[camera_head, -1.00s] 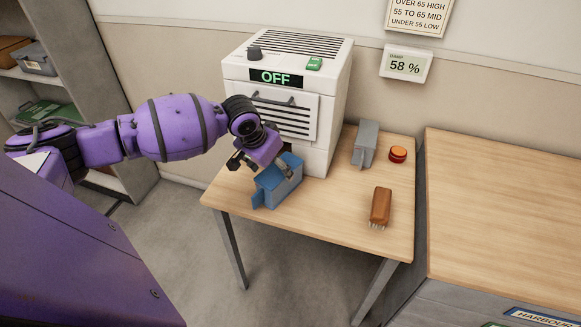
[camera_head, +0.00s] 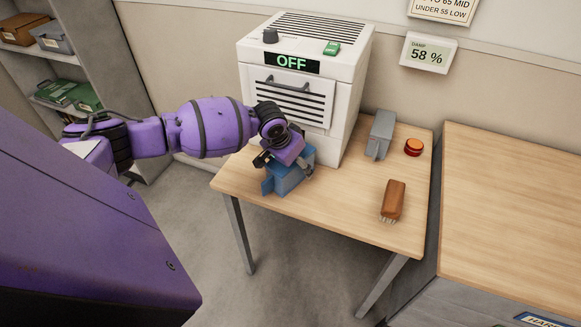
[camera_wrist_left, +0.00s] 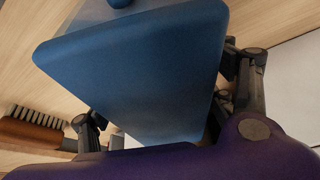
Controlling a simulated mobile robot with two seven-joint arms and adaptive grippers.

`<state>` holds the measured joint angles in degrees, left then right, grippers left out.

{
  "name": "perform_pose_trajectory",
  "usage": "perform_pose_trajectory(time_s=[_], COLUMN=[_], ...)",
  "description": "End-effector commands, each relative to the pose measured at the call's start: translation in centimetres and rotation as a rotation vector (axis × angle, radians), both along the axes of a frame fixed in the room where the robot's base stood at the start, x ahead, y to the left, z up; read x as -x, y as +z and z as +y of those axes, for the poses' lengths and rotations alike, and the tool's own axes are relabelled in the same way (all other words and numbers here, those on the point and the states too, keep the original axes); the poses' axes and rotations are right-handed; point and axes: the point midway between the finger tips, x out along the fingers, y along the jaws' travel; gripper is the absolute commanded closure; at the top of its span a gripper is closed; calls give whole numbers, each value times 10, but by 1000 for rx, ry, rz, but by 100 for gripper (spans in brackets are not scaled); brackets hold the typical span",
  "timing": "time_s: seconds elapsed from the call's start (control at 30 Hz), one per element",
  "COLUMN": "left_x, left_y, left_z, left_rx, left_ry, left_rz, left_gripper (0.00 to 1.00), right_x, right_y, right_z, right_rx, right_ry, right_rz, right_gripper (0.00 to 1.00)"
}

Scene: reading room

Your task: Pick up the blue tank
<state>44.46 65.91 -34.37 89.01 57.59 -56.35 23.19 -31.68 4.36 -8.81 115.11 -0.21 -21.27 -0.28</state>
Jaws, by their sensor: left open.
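The blue tank (camera_head: 287,177) stands on the wooden table in front of the white machine. My left gripper (camera_head: 284,163) is over the tank from above, with its fingers open on either side of it. In the left wrist view the blue tank (camera_wrist_left: 135,75) fills the middle, between the two open fingers (camera_wrist_left: 170,120). I cannot tell whether either finger touches it. The gripper hides part of the tank's top in the head view. My right gripper is not in view.
The white machine (camera_head: 352,80) reading OFF stands behind the tank. The brush also shows in the left wrist view (camera_wrist_left: 35,132).

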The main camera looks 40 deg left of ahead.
Motion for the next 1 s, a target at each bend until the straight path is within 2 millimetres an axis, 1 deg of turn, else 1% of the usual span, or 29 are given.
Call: perform_pose_trajectory(time_s=[0.87,0.97,1.0], left_x=[0,0,0], left_y=[-4,-5,-5], left_z=[0,0,0], left_rx=[0,0,0], left_ry=[1,1,1], left_rz=[0,0,0], left_gripper=[24,35,40], right_x=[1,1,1], right_y=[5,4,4], right_z=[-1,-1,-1], right_rx=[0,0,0], right_ry=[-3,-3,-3], right_rz=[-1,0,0], right_gripper=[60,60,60])
